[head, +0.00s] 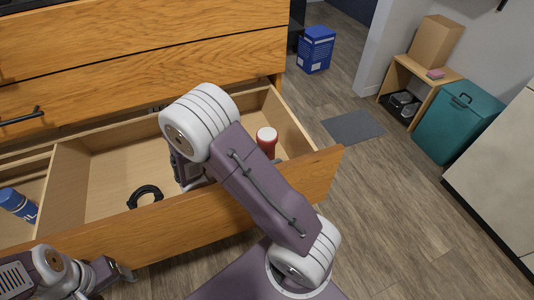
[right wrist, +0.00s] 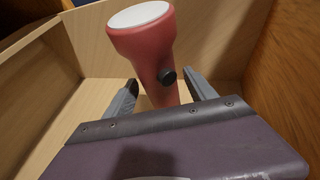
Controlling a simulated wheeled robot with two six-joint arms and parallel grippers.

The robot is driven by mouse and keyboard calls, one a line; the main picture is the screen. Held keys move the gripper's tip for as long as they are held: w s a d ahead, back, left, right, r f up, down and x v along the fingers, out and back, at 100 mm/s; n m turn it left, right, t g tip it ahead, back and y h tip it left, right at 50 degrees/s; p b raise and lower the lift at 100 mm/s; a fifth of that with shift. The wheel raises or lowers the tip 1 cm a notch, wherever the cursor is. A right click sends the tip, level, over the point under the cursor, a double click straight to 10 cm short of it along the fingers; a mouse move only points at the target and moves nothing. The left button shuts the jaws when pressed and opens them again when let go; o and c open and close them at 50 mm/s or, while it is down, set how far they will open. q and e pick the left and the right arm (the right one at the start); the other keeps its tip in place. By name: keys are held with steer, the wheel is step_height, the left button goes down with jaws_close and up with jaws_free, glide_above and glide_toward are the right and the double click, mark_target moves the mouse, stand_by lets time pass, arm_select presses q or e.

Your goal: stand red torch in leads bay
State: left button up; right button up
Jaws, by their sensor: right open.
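The red torch (head: 267,138) with a white top stands upright, lens end up, inside the open drawer near its right side wall. In the right wrist view the torch (right wrist: 150,50) rises between the two spread fingers of my right gripper (right wrist: 161,84). The fingers are apart around its lower body, with a black knob facing the camera. In the head view my right arm hides most of that gripper. Partly hidden lettering starting "LE" (head: 157,107) is on the drawer's back wall. My left gripper (head: 119,271) is at the lower left, outside the drawer front; its jaw state is unclear.
A black coiled lead (head: 145,196) lies on the drawer floor left of my right arm. A divider (head: 66,180) separates a left bay holding a blue can (head: 17,204). A blue box (head: 316,49), grey mat (head: 353,127) and teal bin (head: 458,125) stand beyond on the floor.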

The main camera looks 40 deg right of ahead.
steer(key=p+v, duration=0.2)
steer(key=v, duration=0.4)
steer(key=shift+a, duration=0.3)
steer(key=shift+r, duration=0.15)
